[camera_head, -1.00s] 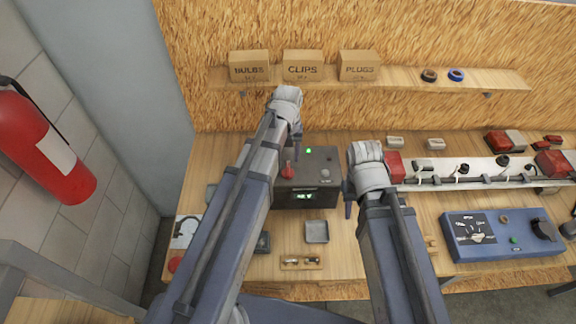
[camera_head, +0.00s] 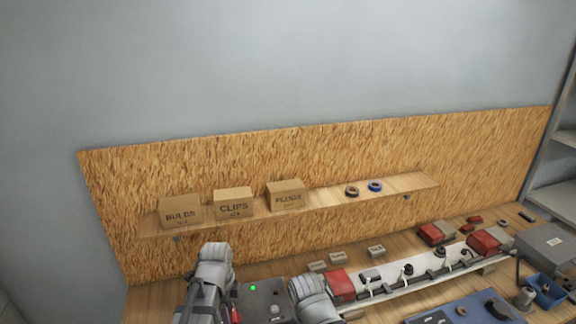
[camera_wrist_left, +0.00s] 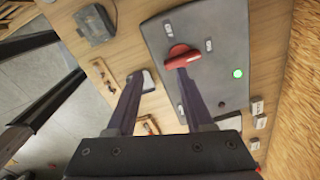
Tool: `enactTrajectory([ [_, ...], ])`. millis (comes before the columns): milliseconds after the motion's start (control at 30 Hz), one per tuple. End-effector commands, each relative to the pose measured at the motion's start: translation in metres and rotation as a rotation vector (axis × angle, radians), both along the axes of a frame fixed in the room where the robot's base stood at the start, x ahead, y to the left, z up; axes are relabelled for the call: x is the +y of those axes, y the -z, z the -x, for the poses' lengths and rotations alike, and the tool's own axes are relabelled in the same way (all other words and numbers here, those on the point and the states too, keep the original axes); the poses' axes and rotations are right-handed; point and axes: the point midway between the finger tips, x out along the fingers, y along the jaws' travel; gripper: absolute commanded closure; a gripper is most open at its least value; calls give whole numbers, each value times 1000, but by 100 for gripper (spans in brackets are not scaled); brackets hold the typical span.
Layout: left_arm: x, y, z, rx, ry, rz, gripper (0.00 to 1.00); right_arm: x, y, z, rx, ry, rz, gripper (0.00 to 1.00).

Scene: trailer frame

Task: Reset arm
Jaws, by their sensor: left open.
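In the left wrist view my left gripper (camera_wrist_left: 160,73) is open, with nothing between its two fingers. One fingertip overlaps the lower edge of a red knob (camera_wrist_left: 182,54) on a grey control box (camera_wrist_left: 215,40); I cannot tell whether it touches. A green light (camera_wrist_left: 238,73) glows on the box. In the head view my left arm's wrist (camera_head: 214,268) is at the bottom, beside the box (camera_head: 265,296). My right arm's wrist (camera_head: 314,296) is right of the box; its fingers are hidden or out of frame.
A shelf (camera_head: 330,198) holds three cardboard boxes, including the clips box (camera_head: 234,205), and two rings. A white rail (camera_head: 400,284) with red lamps lies right of my right arm. The wall above is clear.

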Motion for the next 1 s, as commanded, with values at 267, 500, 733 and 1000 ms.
enactTrajectory([
  [267,1,0,24,-18,-725,31,48,0,0,0,0,0,0,68],
  [500,2,0,37,-26,-1211,57,48,0,0,0,0,0,0,68],
  [733,3,0,46,-30,-1553,81,48,0,0,0,0,0,0,68],
  [1000,-36,64,60,-20,-1459,29,48,0,64,0,-1,-3,1,68],
])
